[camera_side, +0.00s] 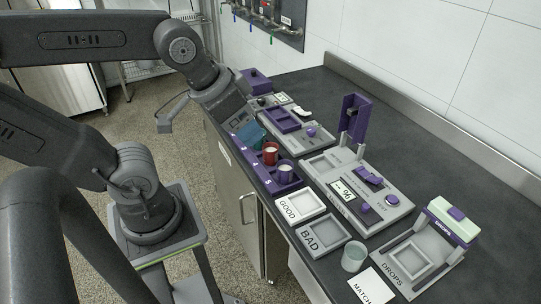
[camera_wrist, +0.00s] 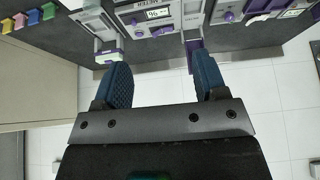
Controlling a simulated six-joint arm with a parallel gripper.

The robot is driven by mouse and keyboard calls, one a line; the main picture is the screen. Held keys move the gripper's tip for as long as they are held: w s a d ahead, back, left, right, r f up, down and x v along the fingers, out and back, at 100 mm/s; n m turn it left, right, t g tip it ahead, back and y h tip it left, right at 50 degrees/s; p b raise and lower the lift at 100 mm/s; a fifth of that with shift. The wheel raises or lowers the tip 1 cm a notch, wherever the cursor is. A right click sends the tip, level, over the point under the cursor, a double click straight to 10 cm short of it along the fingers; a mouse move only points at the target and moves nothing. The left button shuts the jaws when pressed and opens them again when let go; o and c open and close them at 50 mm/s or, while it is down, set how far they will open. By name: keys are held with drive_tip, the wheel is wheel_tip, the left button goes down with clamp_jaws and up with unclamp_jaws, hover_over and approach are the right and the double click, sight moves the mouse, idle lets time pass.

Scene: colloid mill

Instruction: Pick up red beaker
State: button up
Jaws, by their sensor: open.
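The red beaker (camera_side: 270,154) stands upright in a purple rack (camera_side: 288,188) along the bench's front edge in the side view. It holds something pale. A purple beaker (camera_side: 286,170) stands beside it, nearer the camera. My gripper (camera_side: 252,133) is just beyond the red beaker, with its blue fingers low by the rack; whether they touch anything there is unclear. In the wrist view, my gripper (camera_wrist: 160,63) has its two blue textured fingers well apart with nothing between them. I cannot make out the red beaker in the wrist view.
A meter (camera_side: 365,195) with a raised purple part stands behind the rack. GOOD (camera_side: 299,205) and BAD (camera_side: 324,236) trays, a clear beaker (camera_side: 354,256) and a DROPS station (camera_side: 415,255) lie towards the near end. The bench's back strip is clear.

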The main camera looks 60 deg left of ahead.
drive_tip(key=shift+o, duration=1.2)
drive_tip(key=n+g+y, duration=0.1)
drive_tip(key=n+g, duration=0.5)
drive_tip(key=n, duration=1.2)
hover_over(270, 149)
drive_tip(key=d, duration=0.2)
drive_tip(key=f, duration=1.4)
drive_tip(key=s+f, duration=0.1)
drive_tip(key=f, duration=0.7)
drive_tip(key=shift+w+f, duration=0.1)
drive_tip(key=shift+f, duration=2.65)
drive_tip(key=c, duration=1)
